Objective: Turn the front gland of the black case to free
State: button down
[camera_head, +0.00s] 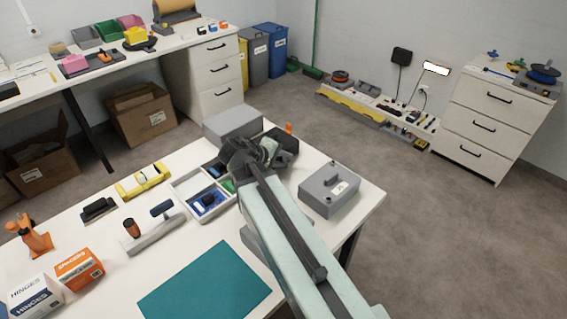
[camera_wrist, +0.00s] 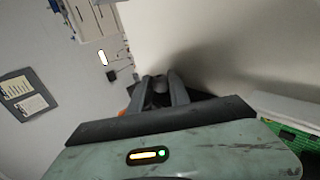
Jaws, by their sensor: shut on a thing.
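The black case (camera_head: 288,137) stands near the far edge of the white table, partly hidden behind my gripper (camera_head: 268,150). A small orange part (camera_head: 289,127) shows at its top edge. In the wrist view my gripper (camera_wrist: 164,84) is shut with its two fingers on either side of a small dark rounded piece (camera_wrist: 160,86), which appears to be the front gland. In the head view my arm and gripper hide the gland, so its turn position cannot be told. The case is mostly out of sight in the wrist view.
A grey box (camera_head: 232,124) stands left of the case, and a grey box with a knob (camera_head: 329,189) stands to the right. A divided tray (camera_head: 181,188) with blue and green parts lies close on the left. A teal mat (camera_head: 205,286) lies nearer.

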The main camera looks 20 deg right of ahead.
jog(key=shift+s+f, duration=0.1)
jog(key=shift+s, duration=0.05)
jog(key=c, duration=1.2)
grip_release()
jog(key=shift+a, duration=0.1)
jog(key=shift+a+r+p, duration=0.15)
jog(key=shift+r+p, duration=0.2)
jog(key=p+v, duration=0.4)
jog(key=v, duration=0.2)
jog(key=shift+s+a+r, duration=0.15)
jog(key=shift+a+r, duration=0.05)
jog(key=shift+r, duration=0.15)
jog(key=shift+s+a, duration=0.15)
jog(key=shift+a, duration=0.15)
